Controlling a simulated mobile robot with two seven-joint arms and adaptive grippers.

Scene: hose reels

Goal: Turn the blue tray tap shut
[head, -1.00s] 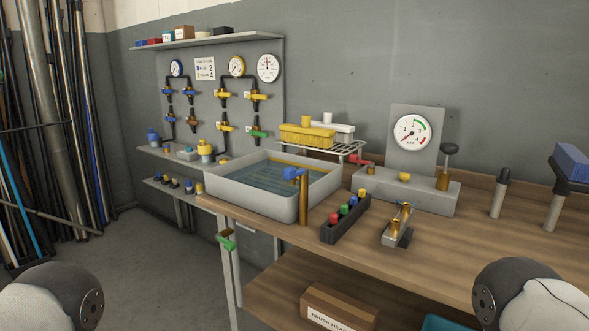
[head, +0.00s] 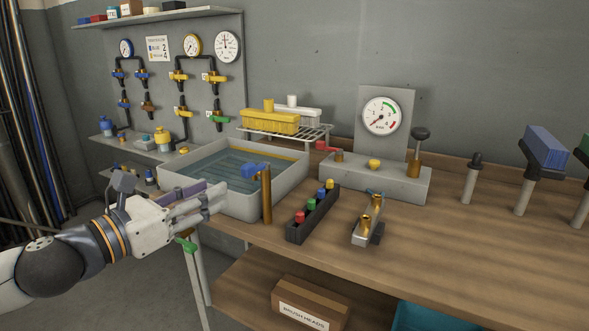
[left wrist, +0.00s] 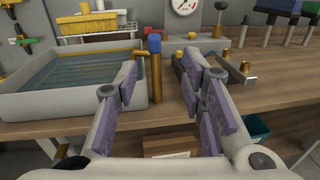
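The blue tray tap (head: 252,170) is a blue handle on top of an upright brass post (head: 266,198) at the front right of the grey water tray (head: 285,187). In the left wrist view the blue handle (left wrist: 154,44) shows end-on above the brass post. My left gripper (head: 218,197) is in front of the tray, left of and lower than the handle, and apart from it. In the left wrist view its two purple-padded fingers (left wrist: 160,66) are spread, with nothing between them, and the post shows beyond the gap. My right gripper is out of view.
A dark rack of coloured caps (head: 312,216) and a metal block with brass fittings (head: 367,228) stand right of the tap. A wire shelf with a yellow brush (head: 270,122) is behind the tray. A green handle (head: 187,244) is below the bench edge.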

